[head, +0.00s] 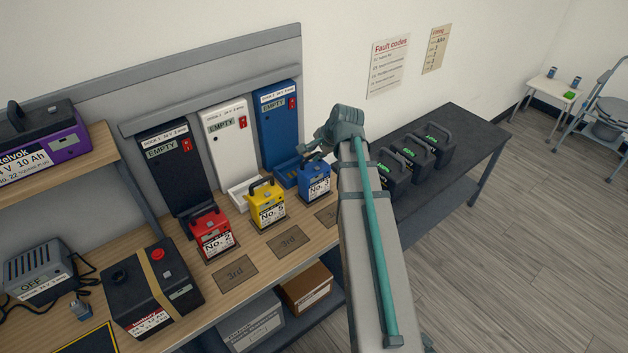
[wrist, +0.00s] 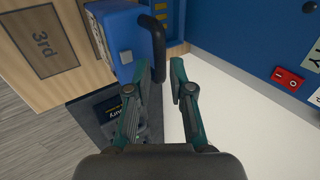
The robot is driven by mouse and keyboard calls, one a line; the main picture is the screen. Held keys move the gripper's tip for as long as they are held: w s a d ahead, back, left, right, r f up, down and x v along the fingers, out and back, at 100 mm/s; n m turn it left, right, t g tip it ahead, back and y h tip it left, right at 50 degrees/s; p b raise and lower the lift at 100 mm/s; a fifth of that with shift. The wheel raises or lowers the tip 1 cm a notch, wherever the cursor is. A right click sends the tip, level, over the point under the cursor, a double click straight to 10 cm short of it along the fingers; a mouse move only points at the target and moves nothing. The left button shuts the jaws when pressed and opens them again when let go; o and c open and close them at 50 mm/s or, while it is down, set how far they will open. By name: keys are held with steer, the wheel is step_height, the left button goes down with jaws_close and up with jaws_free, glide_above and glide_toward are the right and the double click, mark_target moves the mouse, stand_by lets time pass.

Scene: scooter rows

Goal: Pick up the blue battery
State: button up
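The blue battery (head: 314,178) stands upright on the wooden bench, in front of the blue dock, with a white number label on its front. In the wrist view its blue body (wrist: 117,38) is at the upper left and its black handle (wrist: 158,42) points toward my gripper. My gripper (wrist: 164,76) is open, with the handle's end showing between or just beyond its fingertips; I cannot tell if they touch it. In the head view my gripper (head: 322,153) is right above the battery, partly hidden by my arm.
A yellow battery (head: 267,205) and a red battery (head: 211,236) stand to the left. Behind are black (head: 174,170), white (head: 228,140) and blue (head: 277,125) docks, marked EMPTY. Several black batteries (head: 415,158) stand on a dark table (head: 470,135) at the right.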

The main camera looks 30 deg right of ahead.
mark_target(312, 155)
steer(key=shift+p+x, duration=0.8)
steer(key=shift+x, duration=1.4)
jaws_close()
steer(key=shift+r, duration=0.1)
